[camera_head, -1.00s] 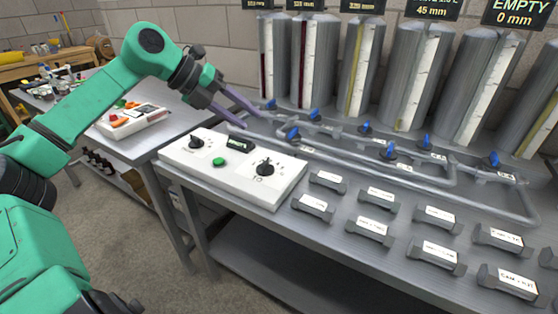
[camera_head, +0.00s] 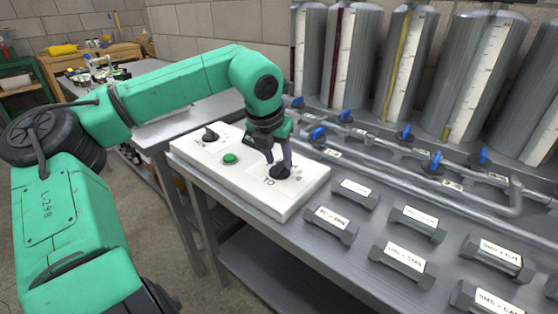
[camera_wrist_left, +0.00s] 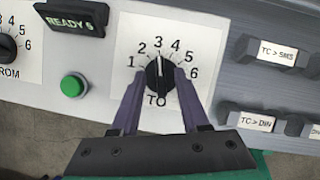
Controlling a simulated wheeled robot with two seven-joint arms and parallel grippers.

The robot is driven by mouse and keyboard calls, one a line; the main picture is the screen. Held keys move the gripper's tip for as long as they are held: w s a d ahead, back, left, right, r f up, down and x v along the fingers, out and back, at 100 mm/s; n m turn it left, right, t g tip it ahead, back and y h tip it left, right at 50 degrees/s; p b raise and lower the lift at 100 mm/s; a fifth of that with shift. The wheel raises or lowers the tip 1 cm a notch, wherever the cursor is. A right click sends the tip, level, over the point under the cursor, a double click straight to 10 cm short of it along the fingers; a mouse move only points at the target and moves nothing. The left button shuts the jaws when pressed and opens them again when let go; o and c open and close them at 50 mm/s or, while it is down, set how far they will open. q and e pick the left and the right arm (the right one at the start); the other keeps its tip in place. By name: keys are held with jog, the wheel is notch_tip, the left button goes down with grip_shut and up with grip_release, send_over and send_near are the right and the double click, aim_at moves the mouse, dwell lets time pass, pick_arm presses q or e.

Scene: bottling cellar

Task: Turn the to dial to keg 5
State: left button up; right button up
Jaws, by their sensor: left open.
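The TO dial (camera_head: 280,173) is a black knob on the white control box (camera_head: 250,203). In the left wrist view, the TO dial (camera_wrist_left: 159,76) has numbers 1 to 6 around it, and its white mark points up, about at 3. My left gripper (camera_head: 279,158) is pointed down over the dial. In the left wrist view, the open purple fingers of my left gripper (camera_wrist_left: 158,84) stand one on each side of the knob; whether they touch it I cannot tell. My right gripper is not in view.
A green button (camera_wrist_left: 73,86), a FROM dial (camera_wrist_left: 6,47) and a display reading READY 6 (camera_wrist_left: 75,18) share the box. Labelled grey blocks (camera_head: 328,225) lie to the right. Pipes with blue valves (camera_head: 317,134) and tall tanks (camera_head: 405,65) stand behind.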

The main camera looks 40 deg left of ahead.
pick_arm(q)
jog(key=shift+w+f, duration=0.2)
jog(key=shift+f, duration=0.15)
grip_shut()
